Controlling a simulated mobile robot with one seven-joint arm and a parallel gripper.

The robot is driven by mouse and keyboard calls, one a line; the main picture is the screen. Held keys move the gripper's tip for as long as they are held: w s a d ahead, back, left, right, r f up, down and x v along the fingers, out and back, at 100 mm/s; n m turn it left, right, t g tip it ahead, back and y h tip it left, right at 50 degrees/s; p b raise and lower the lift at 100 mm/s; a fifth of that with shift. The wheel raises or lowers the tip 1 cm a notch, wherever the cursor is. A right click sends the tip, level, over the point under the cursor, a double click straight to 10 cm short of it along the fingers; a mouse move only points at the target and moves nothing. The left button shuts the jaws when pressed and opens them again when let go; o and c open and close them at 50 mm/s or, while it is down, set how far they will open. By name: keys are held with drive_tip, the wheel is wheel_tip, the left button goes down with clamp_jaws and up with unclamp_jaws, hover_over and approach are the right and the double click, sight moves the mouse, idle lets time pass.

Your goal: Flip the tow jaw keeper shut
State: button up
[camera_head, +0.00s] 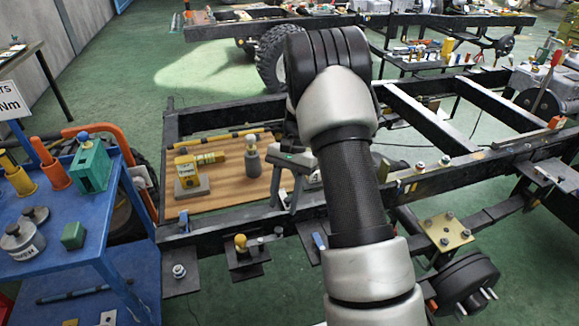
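I cannot make out the tow jaw or its keeper for certain. A yellow block-shaped fitting (187,172) on a grey base stands on the wooden board, left of my gripper. A grey post with a rounded top (252,160) stands closer to my gripper. My gripper (285,205) points down above the right part of the board, near the front rail. Its two fingers appear apart, with nothing seen between them. My arm hides what lies behind and to the right of the gripper.
The black chassis frame (410,110) surrounds the wooden board (225,195). A yellow-knobbed fitting (241,243) and a blue lever (318,241) sit along the front rail. A blue cart (85,245) with tools stands at left. Green floor (190,80) is clear at upper left.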

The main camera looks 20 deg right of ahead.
drive_tip(key=p+v, duration=0.1)
drive_tip(key=v, duration=0.9)
drive_tip(key=shift+r+p, duration=0.2)
drive_tip(key=shift+p, duration=0.1)
drive_tip(key=shift+w+d+r, duration=0.1)
drive_tip(key=s+a+r+n+t+h, duration=0.1)
drive_tip(key=s+a+r+n+t, duration=0.1)
drive_tip(key=s+r, duration=0.45)
drive_tip(key=s+a+r+n+t, duration=0.2)
drive_tip(key=s+r, duration=0.2)
drive_tip(key=r, duration=0.5)
drive_tip(key=s+a+r+n+t+h, duration=0.1)
drive_tip(key=s+n+t, duration=0.15)
drive_tip(key=s, duration=0.55)
drive_tip(key=s+a+r+n+t+h, duration=0.1)
drive_tip(key=s+a+n+t, duration=0.15)
drive_tip(key=s, duration=0.65)
wheel_tip(320, 180, up, 17)
drive_tip(key=p, duration=1.6)
drive_tip(key=shift+w+d+f+p, duration=0.2)
drive_tip(key=shift+w+d+p, duration=0.1)
drive_tip(key=shift+d, duration=0.15)
drive_tip(key=shift+r, duration=0.15)
drive_tip(key=shift+c, duration=1)
drive_tip(key=shift+a, duration=0.1)
